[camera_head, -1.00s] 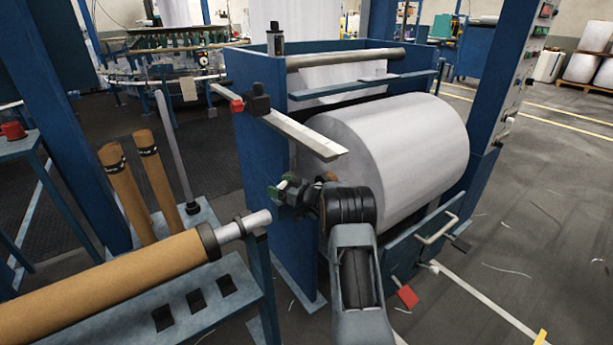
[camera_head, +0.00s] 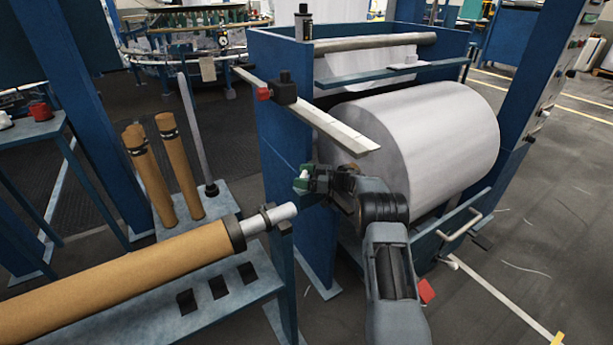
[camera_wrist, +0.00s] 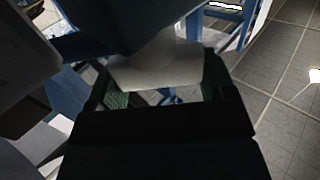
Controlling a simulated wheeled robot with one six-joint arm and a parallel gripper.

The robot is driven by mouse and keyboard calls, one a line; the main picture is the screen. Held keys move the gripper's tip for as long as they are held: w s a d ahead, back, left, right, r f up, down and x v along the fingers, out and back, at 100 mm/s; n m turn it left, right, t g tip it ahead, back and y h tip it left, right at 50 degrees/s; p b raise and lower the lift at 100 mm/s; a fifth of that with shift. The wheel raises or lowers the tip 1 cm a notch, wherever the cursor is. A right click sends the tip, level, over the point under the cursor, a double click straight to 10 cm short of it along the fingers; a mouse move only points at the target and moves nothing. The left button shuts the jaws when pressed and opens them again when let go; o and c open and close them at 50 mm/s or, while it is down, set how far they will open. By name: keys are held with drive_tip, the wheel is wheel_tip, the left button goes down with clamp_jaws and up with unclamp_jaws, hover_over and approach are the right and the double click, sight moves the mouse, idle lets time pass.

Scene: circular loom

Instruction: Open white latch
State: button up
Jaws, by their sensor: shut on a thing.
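My gripper (camera_head: 304,182) is at the front blue post of the roll frame, below the pale lever bar, in the head view. Its green-padded fingers are closed around a small white piece, which I take to be the white latch (camera_head: 304,175). In the wrist view the same white latch (camera_wrist: 158,66) lies between the green pads of my gripper (camera_wrist: 158,97). The latch's mounting is hidden behind dark parts, so I cannot tell how far it is turned.
A large white roll (camera_head: 440,150) sits in the blue frame (camera_head: 290,120), right of my gripper. A brown tube (camera_head: 130,275) lies on a rack at front left.

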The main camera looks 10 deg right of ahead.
drive_tip(key=shift+a+r, duration=0.1)
drive_tip(key=o, duration=1.1)
drive_tip(key=shift+c, duration=0.2)
drive_tip(key=shift+o, duration=0.9)
drive_tip(key=r, duration=0.1)
drive_tip(key=r+p, duration=0.1)
drive_tip(key=r, duration=0.2)
drive_tip(key=shift+s+p, duration=0.3)
drive_tip(key=shift+p, duration=0.05)
drive_tip(key=s+r+p, duration=0.3)
drive_tip(key=s+r, duration=0.6)
drive_tip(key=s, duration=0.4)
drive_tip(key=shift+s+d, duration=0.25)
drive_tip(key=shift+d, duration=0.05)
drive_tip(key=shift+f, duration=0.1)
